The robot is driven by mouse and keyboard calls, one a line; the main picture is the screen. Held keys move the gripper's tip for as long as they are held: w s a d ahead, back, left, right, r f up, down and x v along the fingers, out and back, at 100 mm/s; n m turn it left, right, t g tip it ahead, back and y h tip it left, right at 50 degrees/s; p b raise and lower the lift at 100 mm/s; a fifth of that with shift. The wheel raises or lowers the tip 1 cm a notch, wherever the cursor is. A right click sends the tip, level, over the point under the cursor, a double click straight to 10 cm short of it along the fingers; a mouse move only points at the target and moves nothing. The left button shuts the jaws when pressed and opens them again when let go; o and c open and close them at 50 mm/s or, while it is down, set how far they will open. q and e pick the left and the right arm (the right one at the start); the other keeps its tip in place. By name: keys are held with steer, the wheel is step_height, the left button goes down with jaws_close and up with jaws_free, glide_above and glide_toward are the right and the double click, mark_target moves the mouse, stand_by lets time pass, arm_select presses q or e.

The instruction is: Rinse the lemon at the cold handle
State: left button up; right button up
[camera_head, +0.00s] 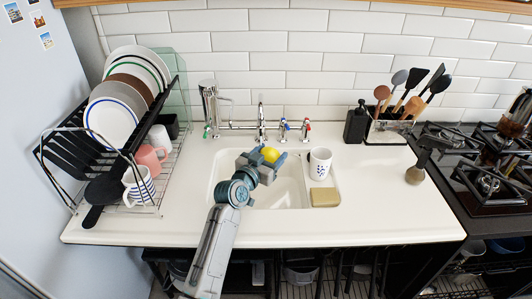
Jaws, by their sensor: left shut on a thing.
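My left gripper (267,160) is shut on the yellow lemon (271,154). It holds the lemon over the back part of the white sink basin (285,196), just in front of and below the chrome tap (262,122). To the right of the tap stand a handle with a blue mark (283,128) and a handle with a red mark (305,128). I cannot see water running. The fingers hide part of the lemon. My right gripper is not in view.
A white patterned cup (320,163) and a tan sponge (323,197) sit at the sink's right edge. A dish rack (145,190) with plates and mugs stands left. A black bottle (356,122) and utensil holder (385,130) stand back right. The front right counter is clear.

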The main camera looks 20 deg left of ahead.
arm_select(q)
steer(key=shift+s+d+r+p, duration=0.1)
steer(key=shift+s+d+p, duration=0.05)
steer(key=shift+s, duration=0.6)
steer(key=shift+s+d+p, duration=0.15)
steer(key=shift+s, duration=0.55)
steer(key=shift+s+d, duration=0.2)
steer(key=shift+s, duration=0.85)
steer(key=shift+s+d, duration=0.2)
steer(key=shift+s, duration=0.85)
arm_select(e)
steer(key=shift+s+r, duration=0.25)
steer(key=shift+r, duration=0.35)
